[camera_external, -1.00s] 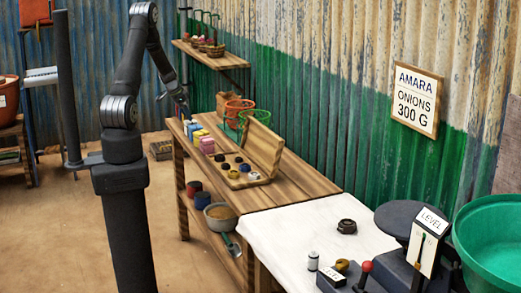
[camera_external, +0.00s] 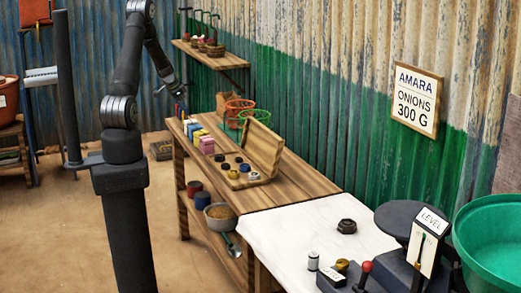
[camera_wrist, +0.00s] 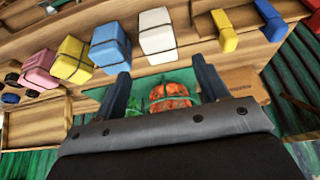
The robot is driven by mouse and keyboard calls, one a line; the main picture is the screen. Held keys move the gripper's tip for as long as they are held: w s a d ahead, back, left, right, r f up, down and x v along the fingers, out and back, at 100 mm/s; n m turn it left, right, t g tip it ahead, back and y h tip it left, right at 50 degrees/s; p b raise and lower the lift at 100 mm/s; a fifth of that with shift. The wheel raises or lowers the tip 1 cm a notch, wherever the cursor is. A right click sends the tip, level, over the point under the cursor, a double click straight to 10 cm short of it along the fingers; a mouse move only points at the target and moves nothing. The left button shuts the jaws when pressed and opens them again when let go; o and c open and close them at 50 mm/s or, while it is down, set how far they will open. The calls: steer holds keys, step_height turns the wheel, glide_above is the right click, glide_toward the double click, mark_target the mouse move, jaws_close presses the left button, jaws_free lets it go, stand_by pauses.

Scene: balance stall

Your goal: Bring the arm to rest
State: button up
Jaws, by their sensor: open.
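My arm stands at the left of the external view, with its wrist hanging over the far end of the wooden bench (camera_external: 300,187). My gripper (camera_wrist: 160,82) is open in the wrist view, with nothing between its two dark fingers. In the external view the gripper is small, close above the far end of the bench, and partly hard to make out. Tied blocks in white (camera_wrist: 157,35), blue (camera_wrist: 110,45), yellow (camera_wrist: 70,60) and pink (camera_wrist: 40,68) lie in a row beyond the fingers in the wrist view.
An open wooden box of weights (camera_external: 264,148) sits on the bench. A wall shelf (camera_external: 212,54) holds small baskets. A white cloth (camera_external: 285,240) carries a dark weight (camera_external: 346,226), near a scale (camera_external: 395,222) and green bowl (camera_external: 490,240).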

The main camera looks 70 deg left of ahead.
mark_target(193, 120)
steer(key=x, duration=1)
steer(key=shift+f, duration=0.2)
steer(key=shift+w+r, duration=0.1)
steer(key=shift+r, duration=1.45)
